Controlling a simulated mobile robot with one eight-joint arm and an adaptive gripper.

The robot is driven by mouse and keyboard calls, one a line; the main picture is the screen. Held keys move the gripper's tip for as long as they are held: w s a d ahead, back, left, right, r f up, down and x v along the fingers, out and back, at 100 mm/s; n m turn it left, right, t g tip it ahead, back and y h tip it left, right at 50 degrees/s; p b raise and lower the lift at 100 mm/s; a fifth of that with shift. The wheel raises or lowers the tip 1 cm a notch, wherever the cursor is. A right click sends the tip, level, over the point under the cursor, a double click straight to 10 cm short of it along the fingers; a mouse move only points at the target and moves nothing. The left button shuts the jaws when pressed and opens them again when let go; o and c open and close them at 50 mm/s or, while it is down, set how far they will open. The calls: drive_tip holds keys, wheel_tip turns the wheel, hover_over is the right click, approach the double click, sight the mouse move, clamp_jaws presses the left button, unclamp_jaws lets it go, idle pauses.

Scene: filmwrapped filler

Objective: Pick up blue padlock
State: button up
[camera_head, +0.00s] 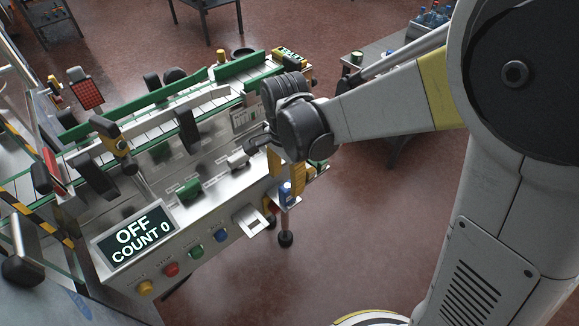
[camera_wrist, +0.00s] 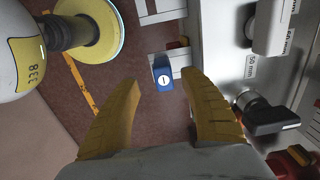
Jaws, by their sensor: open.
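The blue padlock (camera_wrist: 162,76) shows in the wrist view ahead of my gripper, between and beyond the fingertips, with a round white label on its face. In the head view the padlock (camera_head: 286,191) is a small blue shape at the machine's right end, just below my yellow fingers. My gripper (camera_wrist: 166,92) is open, its two yellow fingers apart with nothing between them. In the head view my gripper (camera_head: 285,165) points down over the right end of the machine. The padlock's shackle is not clear in either view.
The machine's control panel (camera_head: 190,240) has a screen reading "OFF COUNT 0" and several coloured buttons. A black knob (camera_wrist: 265,115) and grey fittings stand close to the right finger in the wrist view. A side table (camera_head: 375,60) with bottles stands behind. Open red floor lies right of the machine.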

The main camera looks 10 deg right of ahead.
sight(286, 187)
wheel_tip(286, 187, down, 3)
drive_tip(key=shift+w+f+b, duration=0.1)
drive_tip(key=shift+w+b, duration=0.05)
drive_tip(key=shift+b, duration=0.25)
drive_tip(key=f+b, duration=0.2)
drive_tip(key=f, duration=0.1)
drive_tip(key=f+b, duration=0.1)
drive_tip(key=f, duration=0.1)
drive_tip(key=shift+w+d+f, duration=0.2)
drive_tip(key=shift+w+f, duration=0.05)
drive_tip(key=shift+r, duration=0.1)
clamp_jaws()
